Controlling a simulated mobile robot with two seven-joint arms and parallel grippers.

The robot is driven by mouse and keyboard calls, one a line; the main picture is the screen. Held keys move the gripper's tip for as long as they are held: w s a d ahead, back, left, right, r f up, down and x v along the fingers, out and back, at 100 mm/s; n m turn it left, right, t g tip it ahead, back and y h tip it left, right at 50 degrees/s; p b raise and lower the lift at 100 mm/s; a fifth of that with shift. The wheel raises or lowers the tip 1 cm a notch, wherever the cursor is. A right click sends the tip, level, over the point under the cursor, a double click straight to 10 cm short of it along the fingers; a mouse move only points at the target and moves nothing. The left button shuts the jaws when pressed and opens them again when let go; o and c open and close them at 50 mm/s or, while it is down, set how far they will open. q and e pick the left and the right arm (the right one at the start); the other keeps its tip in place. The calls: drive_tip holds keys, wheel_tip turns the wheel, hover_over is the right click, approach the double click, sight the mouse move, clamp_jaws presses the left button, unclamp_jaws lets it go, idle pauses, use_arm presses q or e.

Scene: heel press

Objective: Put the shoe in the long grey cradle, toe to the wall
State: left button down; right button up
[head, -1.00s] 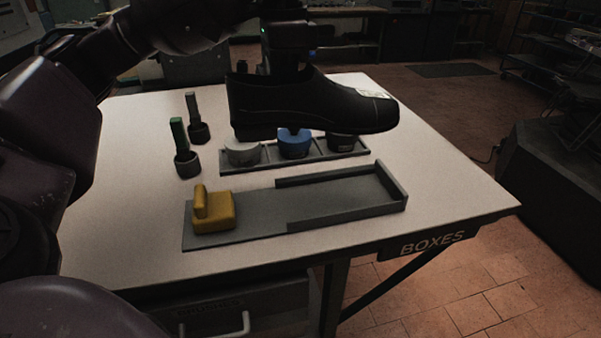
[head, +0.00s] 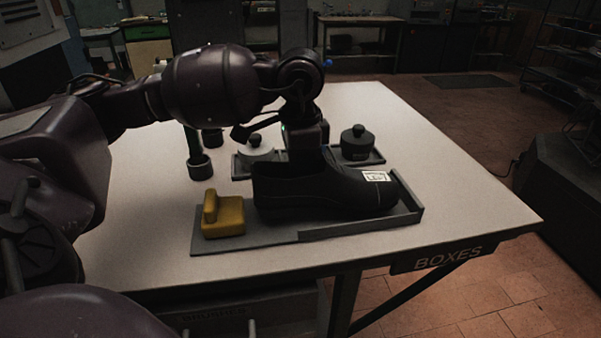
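The black shoe (head: 345,191), with a white label, is in the walled part of the long grey cradle (head: 360,227), its toe at the right pointing at the end wall. It looks level; I cannot tell whether its sole rests fully on the base. My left gripper (head: 311,166) comes down from above into the collar of the shoe and is shut on it; its fingertips are hidden. A yellow block (head: 224,217) with a raised back sits on the cradle's open left end, just behind the heel. My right gripper is not in view.
Behind the cradle stands a tray (head: 240,172) with a grey-white pot (head: 257,149) and a dark lidded pot (head: 357,142); its middle is hidden by my arm. Brushes in dark cups (head: 200,168) stand at the left. The table's right side is clear.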

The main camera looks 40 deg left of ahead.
use_arm(q)
wheel_tip(320, 180, down, 2)
drive_tip(key=shift+f, duration=0.1)
drive_tip(key=c, duration=1.3)
unclamp_jaws()
drive_tip(key=shift+c, duration=0.2)
drive_tip(key=shift+r, duration=0.2)
wheel_tip(320, 180, up, 12)
drive_tip(key=shift+f+p, duration=0.1)
drive_tip(key=shift+p, duration=0.2)
